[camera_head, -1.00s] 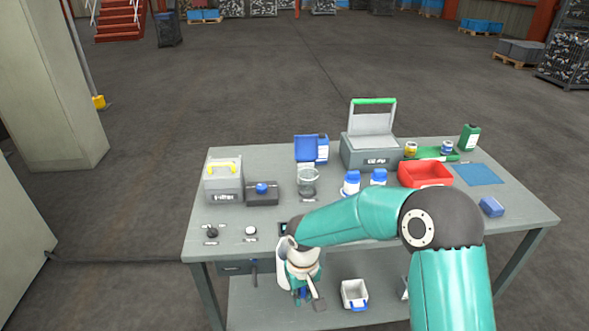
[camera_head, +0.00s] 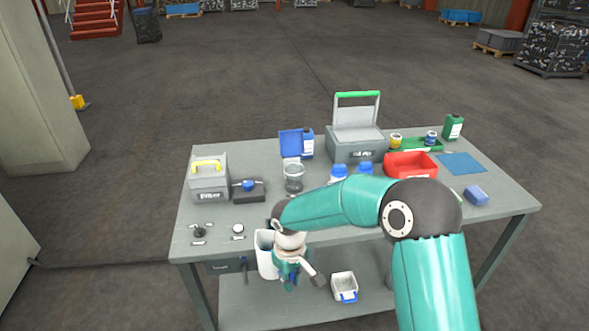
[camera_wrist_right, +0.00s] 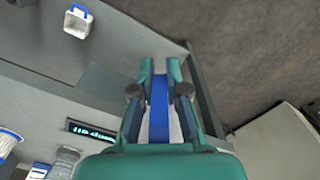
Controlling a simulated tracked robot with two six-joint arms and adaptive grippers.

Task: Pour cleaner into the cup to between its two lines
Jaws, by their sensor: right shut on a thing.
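A clear cup (camera_head: 293,180) stands on the table, left of two white bottles with blue caps (camera_head: 338,174) (camera_head: 366,169). I cannot make out its lines or any liquid in it. My right gripper (camera_head: 289,280) is in front of the table's near edge, low and left of my forearm. It is shut on a blue-and-white thing; its blue strip (camera_wrist_right: 159,108) shows between the fingers in the right wrist view. A white container (camera_head: 267,256) shows beside the gripper, partly hidden. My left gripper is not in view.
A grey toolbox (camera_head: 352,148), a red tray (camera_head: 410,168) and a grey case with a yellow handle (camera_head: 209,182) stand on the table. A white bin with a blue handle (camera_head: 344,287) is on the lower shelf. A dark display (camera_wrist_right: 92,132) shows in the right wrist view.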

